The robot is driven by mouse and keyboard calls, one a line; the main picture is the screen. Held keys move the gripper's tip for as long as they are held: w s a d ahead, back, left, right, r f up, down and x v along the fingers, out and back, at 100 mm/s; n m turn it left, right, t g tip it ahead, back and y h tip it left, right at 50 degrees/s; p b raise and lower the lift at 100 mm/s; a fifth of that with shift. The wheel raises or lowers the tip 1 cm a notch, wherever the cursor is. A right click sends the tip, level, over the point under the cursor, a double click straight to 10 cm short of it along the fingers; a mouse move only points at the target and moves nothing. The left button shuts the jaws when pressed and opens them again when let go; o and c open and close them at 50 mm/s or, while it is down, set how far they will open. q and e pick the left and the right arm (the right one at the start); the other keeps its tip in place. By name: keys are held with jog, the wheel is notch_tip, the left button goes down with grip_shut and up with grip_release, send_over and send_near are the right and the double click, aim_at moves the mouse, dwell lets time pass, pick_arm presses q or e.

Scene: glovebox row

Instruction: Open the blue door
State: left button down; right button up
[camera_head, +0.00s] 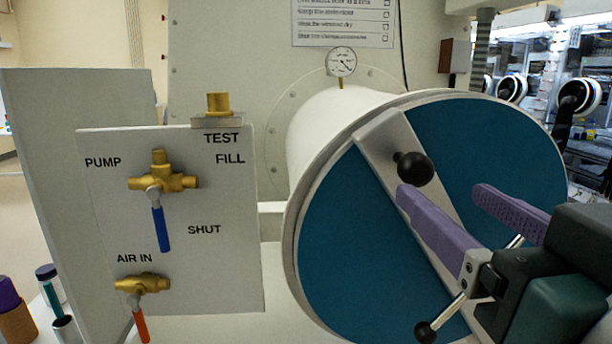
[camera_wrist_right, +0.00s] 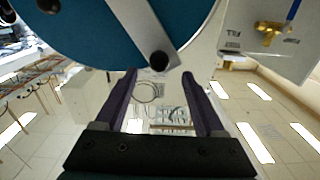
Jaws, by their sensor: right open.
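The blue door (camera_head: 352,258) is a round disc closing the white cylinder, with a pale bar (camera_head: 385,150) running diagonally across it. A black ball knob (camera_head: 413,168) stands at the bar's upper end, and another black ball (camera_head: 425,332) shows low down. My right gripper (camera_head: 437,190) is open in front of the door; its purple fingers point up and left, and the left fingertip appears close to the upper knob. In the right wrist view the door (camera_wrist_right: 100,45) and a black knob (camera_wrist_right: 159,61) lie ahead of the open fingers (camera_wrist_right: 163,72), with nothing between them. My left gripper is not in view.
A white panel (camera_head: 185,275) left of the door carries brass valves with a blue handle (camera_head: 161,229) and a red handle (camera_head: 140,326). A gauge (camera_head: 341,62) stands above the cylinder (camera_head: 325,120). Bottles (camera_head: 14,312) stand at the lower left.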

aim_at(422, 174)
jog(key=w+p, duration=0.1)
jog(key=w, duration=0.6)
jog(key=shift+r, duration=0.1)
jog(key=shift+w+a, duration=0.1)
jog(key=shift+w, duration=0.55)
jog(key=c, duration=0.7)
grip_shut()
